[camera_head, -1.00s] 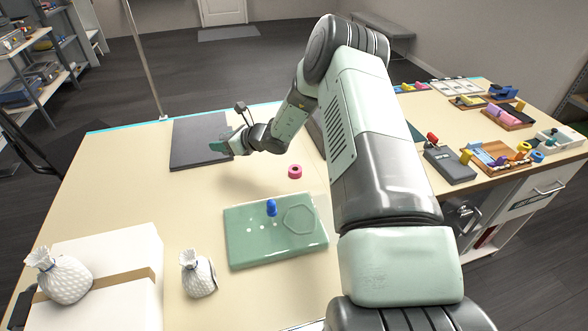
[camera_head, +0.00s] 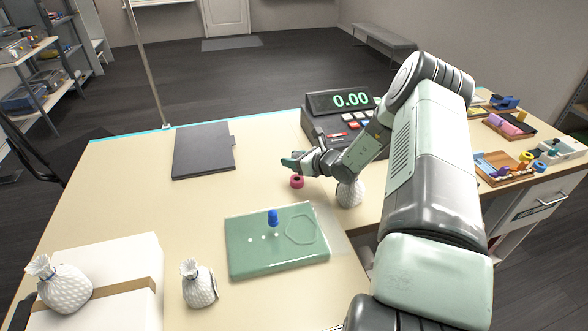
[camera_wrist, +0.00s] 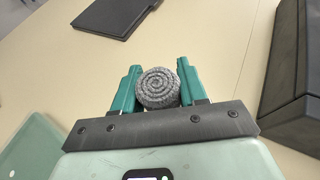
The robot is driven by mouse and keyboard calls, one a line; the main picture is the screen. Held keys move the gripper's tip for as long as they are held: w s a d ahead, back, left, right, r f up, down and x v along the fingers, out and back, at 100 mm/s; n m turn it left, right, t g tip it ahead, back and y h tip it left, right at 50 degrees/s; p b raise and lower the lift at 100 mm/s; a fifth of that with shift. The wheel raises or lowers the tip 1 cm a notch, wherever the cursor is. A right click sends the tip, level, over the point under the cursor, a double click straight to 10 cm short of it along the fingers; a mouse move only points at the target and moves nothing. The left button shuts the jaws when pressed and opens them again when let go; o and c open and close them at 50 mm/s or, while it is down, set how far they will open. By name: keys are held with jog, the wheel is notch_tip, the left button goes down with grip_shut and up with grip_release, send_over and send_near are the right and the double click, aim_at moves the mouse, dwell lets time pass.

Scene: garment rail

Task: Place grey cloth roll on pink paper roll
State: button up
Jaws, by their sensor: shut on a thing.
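My gripper (camera_head: 290,160) is shut on the grey cloth roll (camera_wrist: 158,87). In the wrist view the roll's spiral end shows between the two green fingers. In the head view the roll cannot be made out at the fingertips. The pink paper roll (camera_head: 297,181) stands on the table just below the fingertips in the picture. In the wrist view the pink roll does not show. Whether the grey roll touches the pink roll cannot be told.
A till (camera_head: 345,118) stands behind my gripper. A white textured bag (camera_head: 350,193) is close to my wrist. A green board (camera_head: 278,255) with a blue peg (camera_head: 273,217) lies in front. A dark folder (camera_head: 203,150) lies left. The table between folder and board is clear.

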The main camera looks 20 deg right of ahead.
aim_at(297, 154)
jog(key=shift+f, duration=1.8)
jog(key=shift+f, duration=0.2)
jog(key=o, duration=1)
jog(key=shift+r, duration=0.2)
jog(key=v, duration=0.2)
jog(key=r+v, duration=0.1)
jog(key=v, duration=0.2)
notch_tip(297, 154, up, 5)
jog(key=shift+f, duration=0.2)
jog(key=shift+r, duration=0.7)
